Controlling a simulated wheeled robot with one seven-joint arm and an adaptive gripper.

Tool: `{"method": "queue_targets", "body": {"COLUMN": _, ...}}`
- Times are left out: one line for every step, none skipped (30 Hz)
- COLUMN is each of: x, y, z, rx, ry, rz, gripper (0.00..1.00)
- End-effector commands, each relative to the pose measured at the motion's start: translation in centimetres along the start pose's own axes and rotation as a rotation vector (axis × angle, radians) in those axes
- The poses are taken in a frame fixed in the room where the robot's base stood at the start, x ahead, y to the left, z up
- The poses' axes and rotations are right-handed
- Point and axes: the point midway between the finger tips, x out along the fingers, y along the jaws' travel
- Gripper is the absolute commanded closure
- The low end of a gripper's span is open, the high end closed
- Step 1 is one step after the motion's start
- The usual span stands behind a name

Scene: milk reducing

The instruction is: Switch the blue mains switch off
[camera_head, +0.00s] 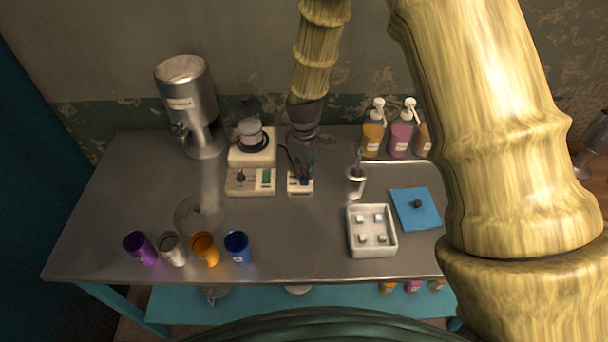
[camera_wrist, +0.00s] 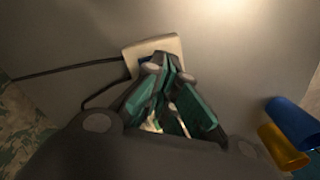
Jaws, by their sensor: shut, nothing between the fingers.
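The blue mains switch sits in a small white box (camera_head: 300,190) on the metal table, just right of the cream appliance. Only a small blue patch of the switch (camera_head: 305,182) shows in the head view. My gripper (camera_head: 302,177) points down over the box from behind, with its fingers shut and empty. In the wrist view the white box (camera_wrist: 138,52) lies at the fingertips (camera_wrist: 165,62), with a bit of blue (camera_wrist: 146,61) beside them. The fingers hide most of the switch. I cannot tell whether they touch it or which way it is set.
The cream appliance (camera_head: 252,157) with a green switch stands close on the left. A cup with utensils (camera_head: 356,181) and a white tray (camera_head: 350,243) stand to the right. Several coloured cups, including a blue one (camera_head: 237,247), line the front. A black cable (camera_wrist: 70,69) runs from the box.

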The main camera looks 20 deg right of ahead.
Motion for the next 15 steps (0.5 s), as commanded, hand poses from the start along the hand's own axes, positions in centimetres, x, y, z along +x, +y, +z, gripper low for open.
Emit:
{"method": "queue_targets", "body": {"x": -0.6, "y": 0.0, "z": 0.0, "rx": 0.000, "ry": 0.000, "rz": 0.000, "gripper": 1.00}}
{"method": "queue_targets", "body": {"x": -0.8, "y": 0.0, "z": 0.0, "rx": 0.000, "ry": 0.000, "rz": 0.000, "gripper": 1.00}}
{"method": "queue_targets", "body": {"x": -1.0, "y": 0.0, "z": 0.0, "rx": -0.001, "ry": 0.000, "rz": 0.000, "gripper": 1.00}}
{"method": "queue_targets", "body": {"x": -1.2, "y": 0.0, "z": 0.0, "rx": -0.001, "ry": 0.000, "rz": 0.000, "gripper": 1.00}}
{"method": "queue_targets", "body": {"x": -1.4, "y": 0.0, "z": 0.0, "rx": -0.001, "ry": 0.000, "rz": 0.000, "gripper": 1.00}}
{"method": "queue_targets", "body": {"x": -1.6, "y": 0.0, "z": 0.0, "rx": -0.001, "ry": 0.000, "rz": 0.000, "gripper": 1.00}}
{"method": "queue_targets", "body": {"x": -1.8, "y": 0.0, "z": 0.0, "rx": -0.001, "ry": 0.000, "rz": 0.000, "gripper": 1.00}}
{"method": "queue_targets", "body": {"x": -2.0, "y": 0.0, "z": 0.0, "rx": -0.001, "ry": 0.000, "rz": 0.000, "gripper": 1.00}}
{"method": "queue_targets", "body": {"x": -2.2, "y": 0.0, "z": 0.0, "rx": -0.001, "ry": 0.000, "rz": 0.000, "gripper": 1.00}}
{"method": "queue_targets", "body": {"x": -2.4, "y": 0.0, "z": 0.0, "rx": -0.001, "ry": 0.000, "rz": 0.000, "gripper": 1.00}}
{"method": "queue_targets", "body": {"x": -2.6, "y": 0.0, "z": 0.0, "rx": -0.001, "ry": 0.000, "rz": 0.000, "gripper": 1.00}}
{"method": "queue_targets", "body": {"x": -2.8, "y": 0.0, "z": 0.0, "rx": -0.001, "ry": 0.000, "rz": 0.000, "gripper": 1.00}}
{"method": "queue_targets", "body": {"x": -3.0, "y": 0.0, "z": 0.0, "rx": -0.001, "ry": 0.000, "rz": 0.000, "gripper": 1.00}}
{"method": "queue_targets", "body": {"x": -3.2, "y": 0.0, "z": 0.0, "rx": 0.000, "ry": 0.000, "rz": 0.000, "gripper": 1.00}}
{"method": "queue_targets", "body": {"x": -3.4, "y": 0.0, "z": 0.0, "rx": 0.000, "ry": 0.000, "rz": 0.000, "gripper": 1.00}}
